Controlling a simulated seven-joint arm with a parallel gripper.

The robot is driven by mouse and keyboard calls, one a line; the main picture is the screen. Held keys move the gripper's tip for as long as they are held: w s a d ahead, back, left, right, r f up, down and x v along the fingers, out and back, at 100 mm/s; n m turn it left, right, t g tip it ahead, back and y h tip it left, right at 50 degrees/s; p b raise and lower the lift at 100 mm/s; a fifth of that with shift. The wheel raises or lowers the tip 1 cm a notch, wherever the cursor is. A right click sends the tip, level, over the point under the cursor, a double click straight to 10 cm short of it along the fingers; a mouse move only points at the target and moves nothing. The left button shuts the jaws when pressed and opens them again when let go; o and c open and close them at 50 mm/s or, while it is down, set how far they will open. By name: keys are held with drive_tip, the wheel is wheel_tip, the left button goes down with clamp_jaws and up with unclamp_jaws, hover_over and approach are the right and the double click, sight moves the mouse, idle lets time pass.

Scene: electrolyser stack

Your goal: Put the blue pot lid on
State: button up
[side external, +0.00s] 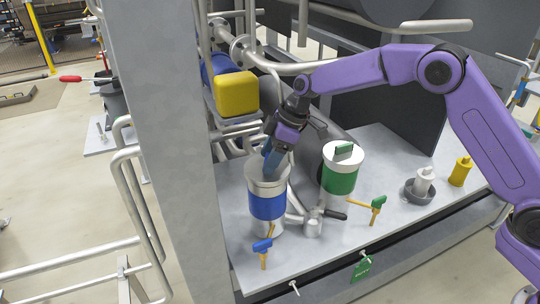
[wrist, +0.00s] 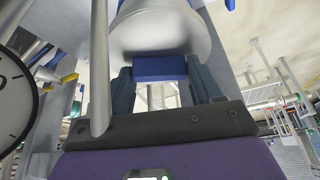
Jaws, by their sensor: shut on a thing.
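The blue pot (side external: 267,206), silver with a blue band, stands upright at the left end of the grey bench. My gripper (side external: 272,162) reaches down to its top. In the wrist view, my gripper (wrist: 160,82) is shut on the blue handle (wrist: 160,68) of the pale lid (wrist: 158,30), one dark finger on each side. In the side view the fingers hide the handle and part of the lid's area at the pot's mouth. I cannot tell whether the lid rests fully on the rim or sits slightly above it.
A green-banded pot (side external: 340,178) with a white lid and green handle stands close to the right. A metal valve fitting (side external: 313,222) and a blue-headed tap (side external: 263,246) are near the blue pot's base. A grey post (side external: 165,120) rises left; pipes run behind.

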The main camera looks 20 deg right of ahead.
drive_tip(key=shift+f, duration=1)
idle(0.8)
drive_tip(key=o, duration=1.4)
drive_tip(key=shift+f, duration=0.1)
drive_tip(key=v, duration=1.7)
drive_tip(key=shift+d+r, duration=0.1)
drive_tip(key=shift+r, duration=0.15)
drive_tip(key=s+d+f+m+g+h, duration=0.1)
drive_tip(key=s, duration=1)
drive_tip(key=s+d+f+g+h, duration=0.1)
drive_tip(key=s+f, duration=0.1)
drive_tip(key=s, duration=0.9)
drive_tip(key=s+d+f, duration=0.2)
drive_tip(key=s+d, duration=0.2)
drive_tip(key=s, duration=0.2)
drive_tip(key=s+d+f+h, duration=0.1)
drive_tip(key=s+d+f, duration=0.1)
drive_tip(key=s+d, duration=0.2)
drive_tip(key=s+d+f+h, duration=0.1)
drive_tip(key=s+d, duration=0.4)
drive_tip(key=s, duration=0.3)
drive_tip(key=shift+d+f+m+t, duration=0.1)
drive_tip(key=shift+f+m+t, duration=0.2)
drive_tip(key=shift+f, duration=0.1)
